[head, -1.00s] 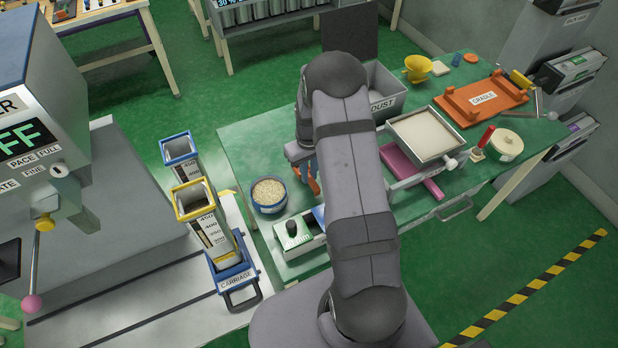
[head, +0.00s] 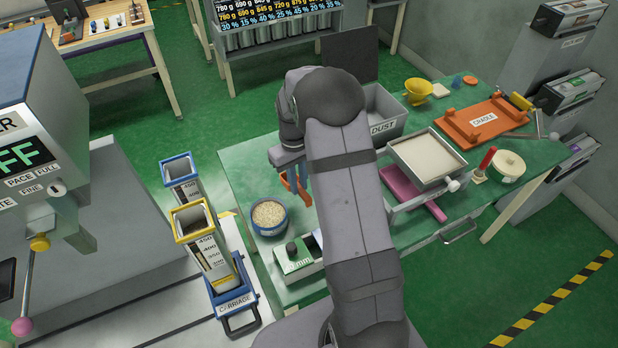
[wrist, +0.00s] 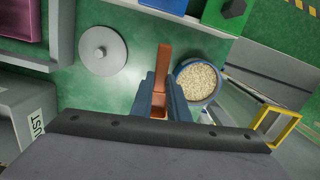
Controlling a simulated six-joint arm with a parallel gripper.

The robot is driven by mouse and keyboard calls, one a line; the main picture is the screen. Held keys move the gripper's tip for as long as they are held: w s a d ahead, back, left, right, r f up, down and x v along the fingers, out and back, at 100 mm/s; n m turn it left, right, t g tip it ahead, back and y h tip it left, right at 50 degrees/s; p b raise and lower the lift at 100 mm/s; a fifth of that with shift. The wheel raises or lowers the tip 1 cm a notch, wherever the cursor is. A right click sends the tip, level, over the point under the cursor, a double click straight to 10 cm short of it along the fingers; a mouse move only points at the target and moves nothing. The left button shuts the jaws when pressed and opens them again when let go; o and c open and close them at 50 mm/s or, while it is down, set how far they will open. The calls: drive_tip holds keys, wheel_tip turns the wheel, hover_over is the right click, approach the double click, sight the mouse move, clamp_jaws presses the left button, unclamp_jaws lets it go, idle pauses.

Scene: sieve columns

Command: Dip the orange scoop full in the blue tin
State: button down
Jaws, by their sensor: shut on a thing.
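The blue tin (head: 268,232), full of pale grains, stands open near the left edge of the green table. It also shows in the wrist view (wrist: 180,72), right of my gripper. My gripper (wrist: 161,92) is shut on the orange scoop (wrist: 162,62). In the head view the scoop (head: 291,184) hangs from my gripper just beyond and right of the tin, apart from it. My arm partly hides the gripper there. I cannot see into the scoop's bowl.
A round grey lid-like disc (wrist: 102,50) lies left of the scoop. The grey DUST bin (head: 384,112) is behind my arm. Yellow- and blue-rimmed columns (head: 205,245) stand left, off the table.

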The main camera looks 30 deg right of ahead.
drive_tip(key=w+a+n+g+p, duration=0.1)
drive_tip(key=w+a+n+p, duration=0.2)
drive_tip(key=a, duration=0.8)
drive_tip(key=s+d+r+n+g+h, duration=0.1)
drive_tip(key=s+d+r+g+h, duration=0.1)
drive_tip(key=s+r, duration=0.1)
drive_tip(key=shift+s+d+r+p, duration=0.3)
drive_tip(key=shift+s+d+p, duration=0.05)
drive_tip(key=shift+s, duration=0.25)
drive_tip(key=shift+f+b, duration=2.35)
drive_tip(key=shift+f, duration=2.1)
